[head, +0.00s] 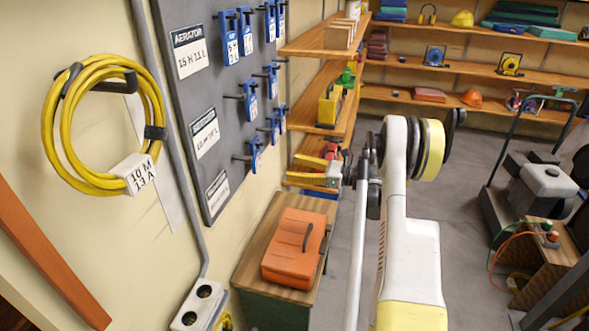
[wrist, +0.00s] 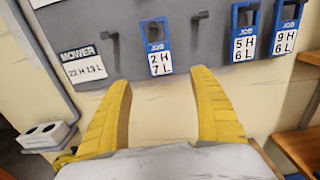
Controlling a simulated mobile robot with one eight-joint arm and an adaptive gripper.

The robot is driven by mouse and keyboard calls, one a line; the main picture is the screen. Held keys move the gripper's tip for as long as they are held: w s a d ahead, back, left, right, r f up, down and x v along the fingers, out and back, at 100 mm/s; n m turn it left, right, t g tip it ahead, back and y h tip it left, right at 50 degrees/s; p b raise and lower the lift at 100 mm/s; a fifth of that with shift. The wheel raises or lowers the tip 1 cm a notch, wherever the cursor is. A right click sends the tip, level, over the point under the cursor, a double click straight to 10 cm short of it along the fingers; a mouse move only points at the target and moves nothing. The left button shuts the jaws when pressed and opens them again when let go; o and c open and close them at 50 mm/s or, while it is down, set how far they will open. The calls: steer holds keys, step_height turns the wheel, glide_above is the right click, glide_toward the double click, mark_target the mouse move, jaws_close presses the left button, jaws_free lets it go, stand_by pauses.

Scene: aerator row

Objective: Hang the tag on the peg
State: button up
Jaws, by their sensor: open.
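My gripper (head: 297,169) has yellow fingers, spread apart and empty in front of the grey board. In the wrist view my gripper (wrist: 163,88) frames a blue-topped JOB tag (wrist: 159,60) reading 2 H 7 L. The tag hangs upright on a dark peg (wrist: 154,22) just beyond the fingertips, touching neither finger. A bare peg (wrist: 112,38) sticks out to its left, beside the white MOWER label (wrist: 83,66). Another peg (wrist: 199,18) to its right carries no tag in view. Which tag the task means cannot be told.
Further JOB tags (wrist: 244,47) hang to the right on the board (head: 185,110). A yellow cable coil (head: 57,130) hangs on the left wall. An orange case (head: 285,262) lies on a cabinet below my arm. Wooden shelves (head: 330,42) stand beyond the board.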

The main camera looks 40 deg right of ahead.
mark_target(258, 158)
steer(key=x, duration=1.1)
steer(key=shift+w+a, duration=0.3)
steer(key=c, duration=1.1)
steer(key=shift+o, duration=0.2)
steer(key=shift+r, duration=0.1)
steer(key=shift+r+p, duration=0.35)
steer(key=shift+r, duration=0.4)
steer(key=b+v, duration=0.1)
steer(key=v, duration=0.7)
steer(key=shift+s+d, duration=0.2)
steer(key=shift+s, duration=0.05)
